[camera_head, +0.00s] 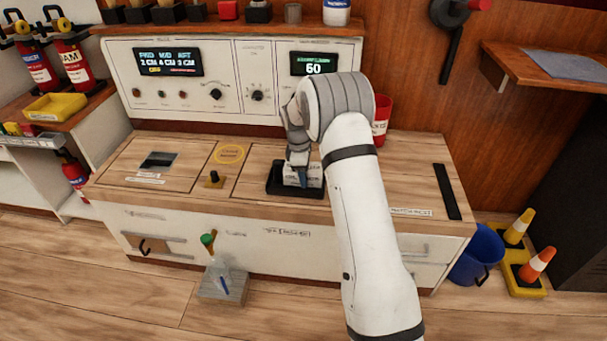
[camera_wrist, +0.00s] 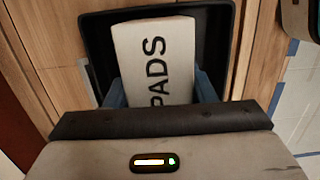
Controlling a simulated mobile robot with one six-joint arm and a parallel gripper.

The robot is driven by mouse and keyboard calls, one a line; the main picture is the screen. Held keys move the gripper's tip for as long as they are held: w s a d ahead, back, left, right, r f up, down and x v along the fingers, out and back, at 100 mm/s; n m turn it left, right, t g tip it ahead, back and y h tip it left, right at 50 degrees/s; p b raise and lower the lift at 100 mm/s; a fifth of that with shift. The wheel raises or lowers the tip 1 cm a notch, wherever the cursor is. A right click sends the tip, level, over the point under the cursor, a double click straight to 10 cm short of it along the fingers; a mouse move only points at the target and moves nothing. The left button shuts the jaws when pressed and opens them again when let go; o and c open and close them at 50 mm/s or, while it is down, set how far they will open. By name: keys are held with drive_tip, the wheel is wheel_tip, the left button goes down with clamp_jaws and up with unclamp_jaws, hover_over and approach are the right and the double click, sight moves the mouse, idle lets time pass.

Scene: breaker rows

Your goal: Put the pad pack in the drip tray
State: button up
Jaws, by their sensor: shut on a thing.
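The pad pack (camera_wrist: 152,62) is a white block with "PADS" in dark letters, seen close in the wrist view. It also shows in the head view (camera_head: 297,178), partly covered by my gripper. My gripper (camera_head: 301,182) points down and is shut on the pack; blue finger parts show on both sides of it in the wrist view. The drip tray (camera_head: 283,191) is a black, shallow, open tray on the wooden counter. The pack is within the tray's outline in both views. I cannot tell whether it touches the tray floor.
A control panel (camera_head: 225,85) with displays and knobs stands behind the counter (camera_head: 385,170). A small knob on a plate (camera_head: 214,179) is left of the tray. A red cup (camera_head: 382,120) stands behind my arm. A blue bucket (camera_head: 478,255) and cones are on the floor at right.

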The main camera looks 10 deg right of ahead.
drive_tip(key=shift+f, duration=0.15)
drive_tip(key=o, duration=1.1)
drive_tip(key=shift+c, duration=0.2)
drive_tip(key=r+p, duration=0.1)
drive_tip(key=r, duration=0.3)
drive_tip(key=a+r+p, duration=0.1)
drive_tip(key=r+p, duration=0.1)
drive_tip(key=r, duration=0.2)
drive_tip(key=r+p, duration=0.1)
drive_tip(key=r, duration=0.3)
drive_tip(key=shift+w+a+r, duration=0.15)
drive_tip(key=shift+a+r, duration=0.05)
drive_tip(key=shift+r, duration=0.05)
drive_tip(key=s+d+r+m, duration=0.1)
drive_tip(key=s+r+m, duration=0.75)
drive_tip(key=s, duration=0.75)
drive_tip(key=s+r+m+t+y, duration=0.1)
drive_tip(key=s+m, duration=0.5)
drive_tip(key=s, duration=1.6)
drive_tip(key=shift+r+t, duration=0.2)
drive_tip(key=shift+t, duration=0.1)
